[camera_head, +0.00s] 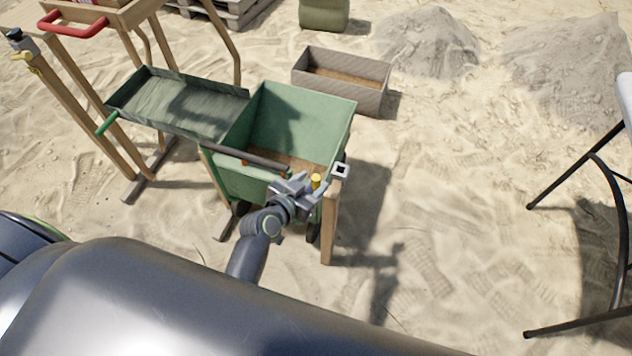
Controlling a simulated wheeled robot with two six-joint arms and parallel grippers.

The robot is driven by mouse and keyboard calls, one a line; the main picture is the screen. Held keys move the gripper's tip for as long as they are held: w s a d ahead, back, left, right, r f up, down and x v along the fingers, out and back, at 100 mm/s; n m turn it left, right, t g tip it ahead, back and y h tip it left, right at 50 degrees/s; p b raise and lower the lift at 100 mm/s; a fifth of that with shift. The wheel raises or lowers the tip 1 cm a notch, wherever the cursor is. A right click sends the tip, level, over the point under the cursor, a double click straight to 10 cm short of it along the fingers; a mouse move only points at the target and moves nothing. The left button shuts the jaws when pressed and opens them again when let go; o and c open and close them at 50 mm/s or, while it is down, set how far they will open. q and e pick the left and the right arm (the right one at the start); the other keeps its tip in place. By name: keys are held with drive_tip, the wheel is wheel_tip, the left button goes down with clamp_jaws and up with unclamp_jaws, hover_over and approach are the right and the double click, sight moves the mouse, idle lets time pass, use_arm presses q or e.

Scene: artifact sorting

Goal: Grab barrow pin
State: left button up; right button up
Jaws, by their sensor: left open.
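A small yellow peg (316,182), which looks like the barrow pin, stands upright near the top of a wooden post at the front right of the green barrow bin (300,118). A small pale square ring (340,171) sits just right of it; I cannot tell whether they are joined. My left gripper (308,187) is open, right at the yellow peg, with its fingers partly hiding the peg's lower part. I cannot tell whether they touch it. My right gripper is not in view.
A grey box (342,78) lies behind. A dark-legged table or stand (610,190) is at far right. Sand between is open.

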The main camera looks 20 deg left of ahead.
sight(319, 176)
use_arm(q)
drive_tip(key=x, duration=0.4)
drive_tip(key=shift+f, duration=0.3)
drive_tip(key=shift+w+f, duration=0.15)
drive_tip(key=shift+w, duration=0.15)
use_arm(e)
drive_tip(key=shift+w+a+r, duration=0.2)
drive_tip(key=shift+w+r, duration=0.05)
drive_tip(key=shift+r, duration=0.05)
use_arm(q)
clamp_jaws()
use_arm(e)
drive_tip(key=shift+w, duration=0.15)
